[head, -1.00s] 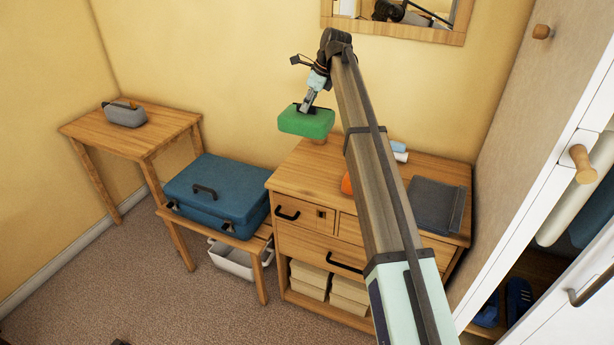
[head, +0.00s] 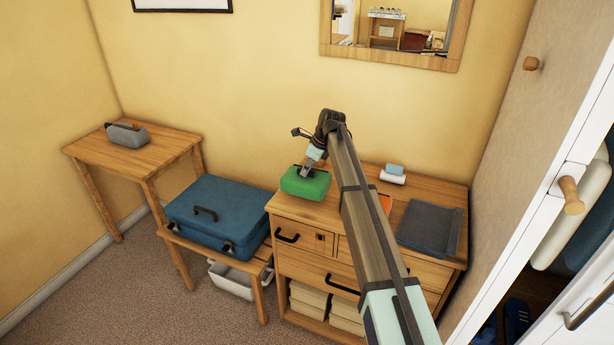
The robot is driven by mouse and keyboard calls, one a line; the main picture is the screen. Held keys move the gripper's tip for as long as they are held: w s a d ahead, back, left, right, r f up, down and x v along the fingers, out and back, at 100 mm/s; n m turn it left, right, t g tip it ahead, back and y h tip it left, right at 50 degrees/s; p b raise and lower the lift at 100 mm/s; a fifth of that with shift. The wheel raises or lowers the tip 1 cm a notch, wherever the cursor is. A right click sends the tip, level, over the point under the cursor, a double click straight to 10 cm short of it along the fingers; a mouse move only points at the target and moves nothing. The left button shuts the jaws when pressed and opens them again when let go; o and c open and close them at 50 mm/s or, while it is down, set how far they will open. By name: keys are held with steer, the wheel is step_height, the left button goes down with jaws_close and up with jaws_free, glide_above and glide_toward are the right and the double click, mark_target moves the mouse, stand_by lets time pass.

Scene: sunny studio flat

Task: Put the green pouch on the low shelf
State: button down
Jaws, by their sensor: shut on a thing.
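The green pouch (head: 305,184) is at the left part of the dresser top (head: 335,213). My gripper (head: 307,171) is shut on its upper side from above. I cannot tell whether the pouch touches the dresser top or hangs just over it. No low shelf is marked; I see an open compartment (head: 287,310) at the dresser's bottom, with cream boxes in it, and a dark wardrobe floor at lower right with blue shoes. I cannot tell which is the low shelf.
A blue suitcase (head: 218,213) lies on a low wooden bench, with a white bin (head: 232,281) below. A grey pouch (head: 127,135) sits on a side table. A dark folded cloth (head: 430,227), a white and blue item (head: 393,174) and an orange item (head: 385,204) lie on the dresser.

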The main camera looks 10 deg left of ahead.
mark_target(309, 176)
steer(key=shift+f+p, duration=0.85)
steer(key=shift+f, duration=1.25)
steer(key=shift+f, duration=0.1)
steer(key=c, duration=1)
jaws_free()
steer(key=shift+f+b, duration=0.25)
steer(key=shift+b, duration=0.2)
steer(key=b+v, duration=0.5)
steer(key=v, duration=1.2)
steer(key=shift+d+f, duration=0.1)
steer(key=shift+o, duration=0.4)
steer(key=shift+s+d+r, duration=0.15)
steer(key=shift+r, duration=0.2)
